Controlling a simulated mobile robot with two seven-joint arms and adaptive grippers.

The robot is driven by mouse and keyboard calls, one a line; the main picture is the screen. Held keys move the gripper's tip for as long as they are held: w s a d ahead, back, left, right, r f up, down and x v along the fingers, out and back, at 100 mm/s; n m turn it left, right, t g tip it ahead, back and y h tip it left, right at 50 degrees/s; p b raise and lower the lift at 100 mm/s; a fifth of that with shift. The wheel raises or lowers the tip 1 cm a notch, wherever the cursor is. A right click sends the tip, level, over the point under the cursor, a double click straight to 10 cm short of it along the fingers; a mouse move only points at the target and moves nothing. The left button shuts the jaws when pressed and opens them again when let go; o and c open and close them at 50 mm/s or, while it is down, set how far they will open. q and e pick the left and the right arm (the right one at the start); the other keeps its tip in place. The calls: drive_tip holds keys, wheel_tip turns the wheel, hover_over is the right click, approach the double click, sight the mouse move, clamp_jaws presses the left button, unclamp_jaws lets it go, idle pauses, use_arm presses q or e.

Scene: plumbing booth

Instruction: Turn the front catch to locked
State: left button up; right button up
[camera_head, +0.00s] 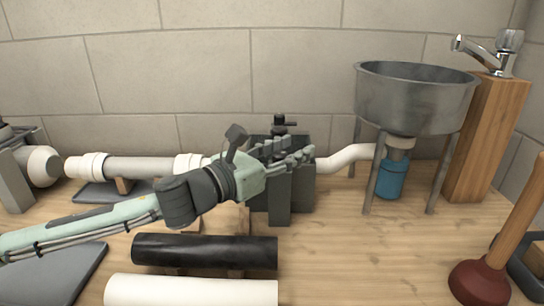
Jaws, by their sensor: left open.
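A dark grey block-like fixture (301,192) stands on the bench around the white pipe run. A small black catch-like part with a side handle (280,121) sits on top, towards its back. I cannot tell if this is the front catch; the fixture's near upper side is largely covered by my left gripper. My right gripper is not in view.
A metal basin on legs (415,100) and a wooden post with tap (487,140) stand right. Black (205,251) and white (190,291) tubes lie in front. A plunger (480,282) stands front right. Bench is clear centre right.

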use_arm(q)
drive_tip(key=v, duration=1.1)
